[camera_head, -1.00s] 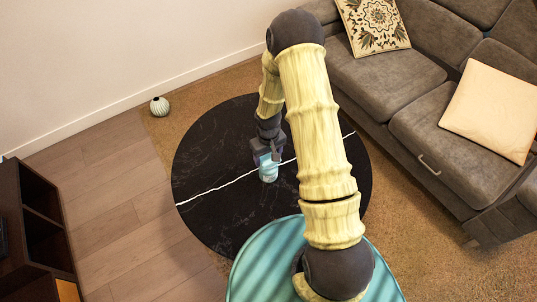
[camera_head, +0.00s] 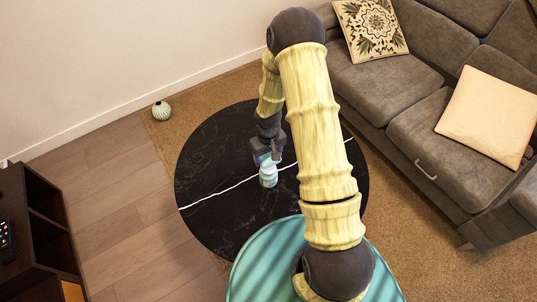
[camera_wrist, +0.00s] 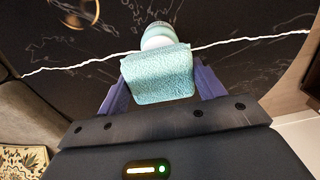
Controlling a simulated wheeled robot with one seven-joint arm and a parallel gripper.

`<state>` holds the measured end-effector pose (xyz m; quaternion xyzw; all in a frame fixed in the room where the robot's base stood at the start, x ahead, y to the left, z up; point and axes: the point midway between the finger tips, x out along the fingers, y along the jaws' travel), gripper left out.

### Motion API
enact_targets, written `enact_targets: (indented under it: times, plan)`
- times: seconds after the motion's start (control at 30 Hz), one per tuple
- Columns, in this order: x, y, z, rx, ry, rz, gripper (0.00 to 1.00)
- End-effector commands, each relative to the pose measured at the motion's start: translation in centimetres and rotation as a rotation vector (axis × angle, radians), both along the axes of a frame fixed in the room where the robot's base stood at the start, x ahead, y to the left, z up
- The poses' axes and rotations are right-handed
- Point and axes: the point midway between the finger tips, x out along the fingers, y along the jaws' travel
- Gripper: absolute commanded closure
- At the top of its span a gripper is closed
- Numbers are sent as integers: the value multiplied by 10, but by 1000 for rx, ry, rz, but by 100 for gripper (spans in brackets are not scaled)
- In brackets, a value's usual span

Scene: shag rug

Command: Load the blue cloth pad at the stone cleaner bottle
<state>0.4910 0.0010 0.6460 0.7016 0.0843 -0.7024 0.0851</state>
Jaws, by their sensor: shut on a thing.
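The light blue cloth pad (camera_wrist: 158,75) is a soft, textured block between the two purple fingers of my gripper (camera_wrist: 160,82) in the wrist view. The gripper is shut on it. The stone cleaner bottle (camera_head: 268,178), pale blue with a white band, stands on the black round table in the head view. In the wrist view the bottle (camera_wrist: 157,33) shows just beyond the pad, which hides part of it. In the head view my gripper (camera_head: 264,158) is right at the bottle's upper end. I cannot tell whether pad and bottle touch.
The black round table (camera_head: 220,205) with a white vein is otherwise mostly clear. A teal striped round surface (camera_head: 265,265) lies nearer me. A grey sofa (camera_head: 385,90) with cushions stands right, a dark shelf (camera_head: 40,230) left, a small striped vase (camera_head: 161,110) on the floor.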

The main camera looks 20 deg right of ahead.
Motion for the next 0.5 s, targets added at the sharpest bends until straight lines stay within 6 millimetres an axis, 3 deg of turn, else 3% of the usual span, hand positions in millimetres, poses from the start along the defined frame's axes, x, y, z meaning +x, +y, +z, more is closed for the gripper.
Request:
enact_targets:
  times: [0.3,0.5]
  plan:
    - [0,0,23,0,-1,1,50]
    - [0,0,24,0,0,1,50]
